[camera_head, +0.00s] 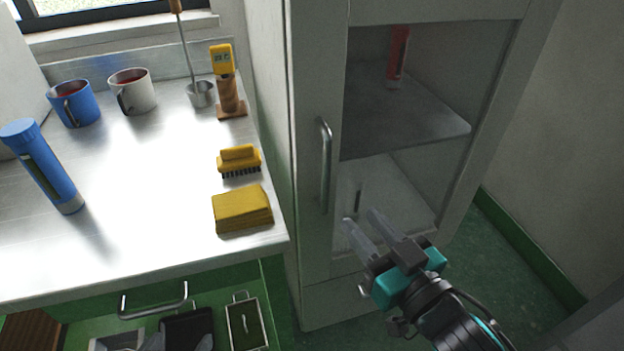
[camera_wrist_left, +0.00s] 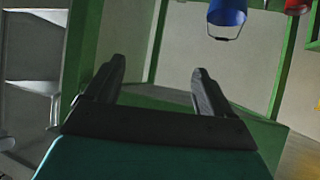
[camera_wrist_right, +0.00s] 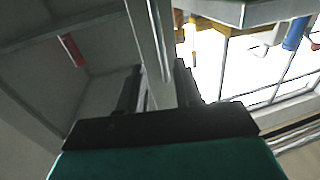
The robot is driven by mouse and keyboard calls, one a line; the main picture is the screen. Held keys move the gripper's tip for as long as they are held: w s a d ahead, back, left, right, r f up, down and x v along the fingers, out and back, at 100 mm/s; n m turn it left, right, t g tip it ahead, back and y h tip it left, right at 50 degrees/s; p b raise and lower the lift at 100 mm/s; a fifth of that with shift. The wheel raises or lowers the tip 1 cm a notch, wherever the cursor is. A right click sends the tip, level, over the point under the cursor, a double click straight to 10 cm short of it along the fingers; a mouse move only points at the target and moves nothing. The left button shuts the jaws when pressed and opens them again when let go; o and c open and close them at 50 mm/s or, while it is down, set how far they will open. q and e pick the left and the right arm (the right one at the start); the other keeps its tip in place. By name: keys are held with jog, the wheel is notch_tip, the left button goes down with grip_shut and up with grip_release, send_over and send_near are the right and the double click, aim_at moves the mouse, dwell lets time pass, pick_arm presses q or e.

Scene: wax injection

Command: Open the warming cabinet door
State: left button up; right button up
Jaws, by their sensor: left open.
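The warming cabinet (camera_head: 317,60) stands right of the bench, and its glass-fronted door looks shut. The upright metal handle (camera_head: 325,165) is on the door's left side. My right gripper (camera_head: 360,220) is open and empty in front of the door, just right of and below the handle's lower end. In the right wrist view, the handle (camera_wrist_right: 160,45) runs up from between the open fingers, apparently beyond their tips. My left gripper (camera_wrist_left: 155,85) is open and empty in its wrist view, facing a green frame. I cannot make it out clearly in the head view.
The metal bench (camera_head: 130,190) at left holds a yellow brush (camera_head: 239,160), a yellow block (camera_head: 242,209), mugs and a blue flask (camera_head: 42,165). A drawer handle (camera_head: 153,301) sticks out at its front. A red item (camera_head: 398,50) stands inside the cabinet.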

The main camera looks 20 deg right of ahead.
aim_at(328, 183)
jog(key=x, duration=1.2)
jog(key=shift+f, duration=0.1)
grip_shut()
